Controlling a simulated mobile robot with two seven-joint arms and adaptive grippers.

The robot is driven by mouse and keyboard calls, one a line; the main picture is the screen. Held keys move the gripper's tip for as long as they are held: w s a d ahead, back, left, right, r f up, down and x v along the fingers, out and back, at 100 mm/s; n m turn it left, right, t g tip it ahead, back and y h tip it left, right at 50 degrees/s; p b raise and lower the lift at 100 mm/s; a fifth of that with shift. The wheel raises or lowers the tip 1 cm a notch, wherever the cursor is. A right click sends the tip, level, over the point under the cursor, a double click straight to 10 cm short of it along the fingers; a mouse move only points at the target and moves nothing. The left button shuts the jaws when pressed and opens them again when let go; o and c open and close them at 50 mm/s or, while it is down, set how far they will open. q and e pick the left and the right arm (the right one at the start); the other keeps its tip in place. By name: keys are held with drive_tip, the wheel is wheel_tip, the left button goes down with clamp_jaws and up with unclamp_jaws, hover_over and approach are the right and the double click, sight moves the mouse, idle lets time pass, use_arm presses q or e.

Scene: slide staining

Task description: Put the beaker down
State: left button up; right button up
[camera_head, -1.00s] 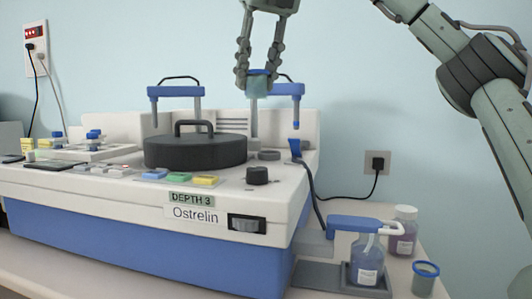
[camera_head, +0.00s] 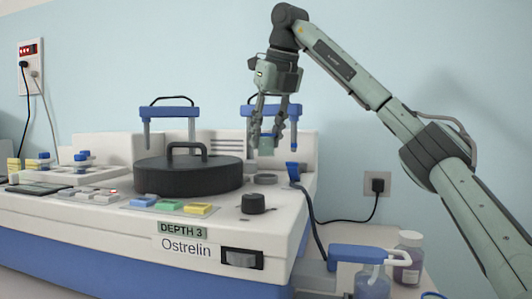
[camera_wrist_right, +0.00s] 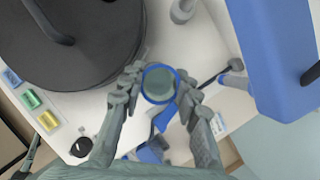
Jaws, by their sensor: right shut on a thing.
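My right gripper (camera_head: 267,132) is shut on a small beaker (camera_head: 266,145) with greenish contents. In the right wrist view the fingers grip the beaker (camera_wrist_right: 158,88) from both sides, and its blue rim faces the camera. The beaker appears upright. In the head view it hangs over the rear right of the white staining machine (camera_head: 110,216). A low grey round part (camera_head: 265,179) on the deck shows below it, with a visible gap. My left gripper is not in view.
A black round lid with a handle (camera_head: 188,175) stands left of the beaker. Blue-topped stands (camera_head: 171,112) rise behind. A purple-filled bottle (camera_head: 408,262) and a blue-capped dispenser (camera_head: 360,254) are at lower right. A blue rim (camera_head: 433,295) shows at the bottom edge.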

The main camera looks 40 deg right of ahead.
sight(266, 155)
wheel_tip(266, 155, down, 4)
drive_tip(key=shift+r, duration=0.1)
drive_tip(key=shift+f, duration=0.6)
drive_tip(key=o, duration=1)
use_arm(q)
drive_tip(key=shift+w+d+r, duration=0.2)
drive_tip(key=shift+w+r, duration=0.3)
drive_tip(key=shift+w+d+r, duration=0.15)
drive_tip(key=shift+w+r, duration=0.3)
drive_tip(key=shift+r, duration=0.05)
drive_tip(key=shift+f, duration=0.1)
